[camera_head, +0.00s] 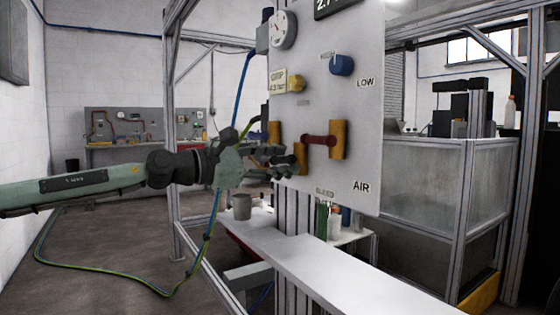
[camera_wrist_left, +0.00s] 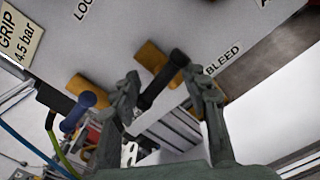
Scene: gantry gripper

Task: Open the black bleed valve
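The black bleed valve shows in the left wrist view as a black lever (camera_wrist_left: 160,84) on a yellow body, beside the BLEED label (camera_wrist_left: 222,60). In the head view its black lever is largely hidden by my gripper; a yellow part (camera_head: 300,157) shows just beyond the fingers. My left gripper (camera_head: 284,161) is at the panel's left lower part. In the left wrist view its fingers (camera_wrist_left: 162,80) are apart, one on each side of the black lever. I cannot tell whether either finger touches it. My right gripper is in neither view.
The grey panel (camera_head: 360,110) also carries a red-handled valve (camera_head: 318,140), a blue knob (camera_head: 342,65) and a gauge (camera_head: 283,29). A blue-handled valve (camera_wrist_left: 82,107) is left of my fingers in the wrist view. A white shelf (camera_head: 330,275) with a grey cup (camera_head: 242,207) lies below.

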